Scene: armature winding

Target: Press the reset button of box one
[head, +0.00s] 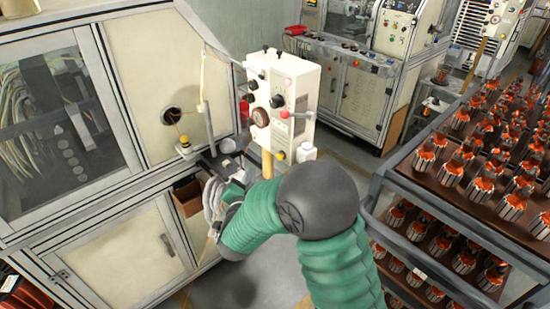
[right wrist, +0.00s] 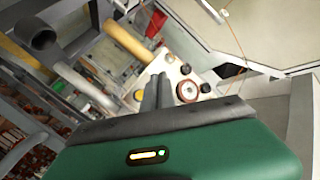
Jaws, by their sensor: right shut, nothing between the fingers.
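A white control box (head: 283,100) stands on a yellow post in the middle of the head view. Labels are too small to read, so I cannot tell which is the reset button. In the right wrist view the box face shows tilted, with the dial (right wrist: 187,91) right of my fingers. My right gripper (right wrist: 157,82) is shut and empty, pointing toward the box face; contact cannot be told. My left gripper is out of view.
A large cream machine cabinet (head: 150,75) with a glass door fills the left. A rack (head: 374,190) of orange-wound armatures stands at the right. Another machine (head: 361,100) is at the back. Some grey floor (head: 345,155) is clear between the box and the rack.

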